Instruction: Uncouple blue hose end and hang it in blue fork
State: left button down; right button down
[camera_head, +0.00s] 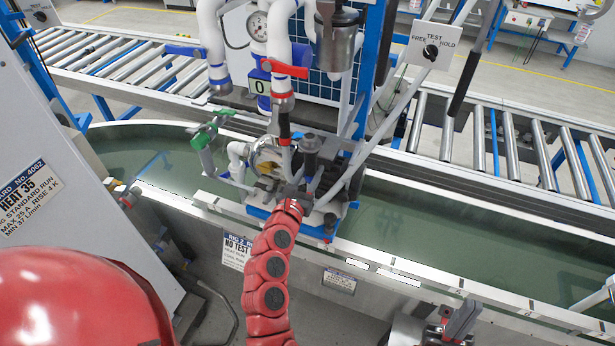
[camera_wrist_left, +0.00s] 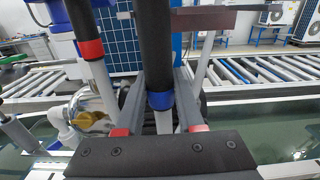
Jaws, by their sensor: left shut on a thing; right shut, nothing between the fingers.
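The blue-banded hose end (camera_wrist_left: 160,100) is black above its blue band and stands upright between the fingers of my left gripper (camera_wrist_left: 157,118). A pale grey pipe continues below the band; I cannot tell if the two are still joined. In the head view my left gripper (camera_head: 303,188) is at the pump station (camera_head: 258,210), partly hiding the hose end. A black hose with a red band (camera_wrist_left: 90,48) is to its left; it also shows in the head view (camera_head: 284,132). My right gripper (camera_head: 452,322) is shut and empty at the lower right. I cannot identify the blue fork.
Greenish water fills the trough (camera_head: 420,225) around the station. A red valve lever (camera_head: 285,68), a blue lever (camera_head: 186,51) and a green valve (camera_head: 207,130) stick out near the pipes. A switch panel (camera_head: 433,45) is at upper right. Roller conveyors (camera_head: 510,145) run behind.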

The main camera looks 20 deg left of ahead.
pick_arm(q)
jog(key=w, duration=0.1)
jog(key=w+f+b, duration=0.1)
jog(key=w, duration=0.1)
dwell(0.4)
jog(key=shift+f, duration=0.1)
jog(key=shift+s, duration=0.1)
jog(key=shift+c, duration=2.2)
grip_release()
jog(key=shift+s, duration=0.1)
